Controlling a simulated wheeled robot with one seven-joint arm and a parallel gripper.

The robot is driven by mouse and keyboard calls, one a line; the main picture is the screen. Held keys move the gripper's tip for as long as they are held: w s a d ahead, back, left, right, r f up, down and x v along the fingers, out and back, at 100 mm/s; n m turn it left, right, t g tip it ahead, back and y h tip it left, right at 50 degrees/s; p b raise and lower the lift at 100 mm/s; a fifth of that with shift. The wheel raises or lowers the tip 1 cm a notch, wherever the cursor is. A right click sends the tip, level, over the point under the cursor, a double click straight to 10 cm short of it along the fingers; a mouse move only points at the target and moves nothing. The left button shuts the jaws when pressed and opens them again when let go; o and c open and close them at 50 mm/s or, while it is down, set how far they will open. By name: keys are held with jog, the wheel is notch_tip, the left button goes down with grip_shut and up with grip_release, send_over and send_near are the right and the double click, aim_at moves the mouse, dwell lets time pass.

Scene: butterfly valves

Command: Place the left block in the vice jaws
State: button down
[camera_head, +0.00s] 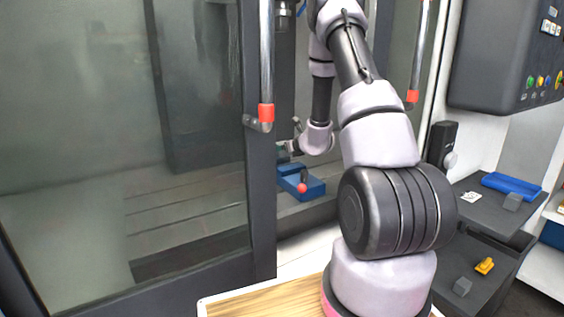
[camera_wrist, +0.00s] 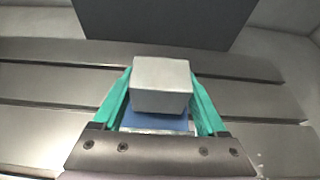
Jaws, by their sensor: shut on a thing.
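In the wrist view the grey block (camera_wrist: 162,84) sits between the teal fingers of my gripper (camera_wrist: 160,92), which is shut on it. A blue part of the vice (camera_wrist: 155,122) shows just below the block in that view. In the head view the blue vice (camera_head: 311,188) with a red-knobbed handle stands on the machine bed, and my gripper (camera_head: 286,148) is at its far end. The block is too small or hidden there. I cannot tell whether it touches the vice jaws.
The machine's door frame (camera_head: 258,200) and a red-tipped handle (camera_head: 265,112) stand left of my arm. The slotted bed (camera_wrist: 45,87) is clear around the vice.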

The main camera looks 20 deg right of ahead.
aim_at(279, 160)
jog(key=shift+f, duration=2.4)
jog(key=shift+f, duration=0.15)
grip_release()
jog(key=shift+s+d+r, duration=0.1)
jog(key=shift+s+r, duration=0.2)
jog(key=shift+s, duration=0.05)
jog(key=v, duration=1.1)
jog(key=shift+s, duration=0.15)
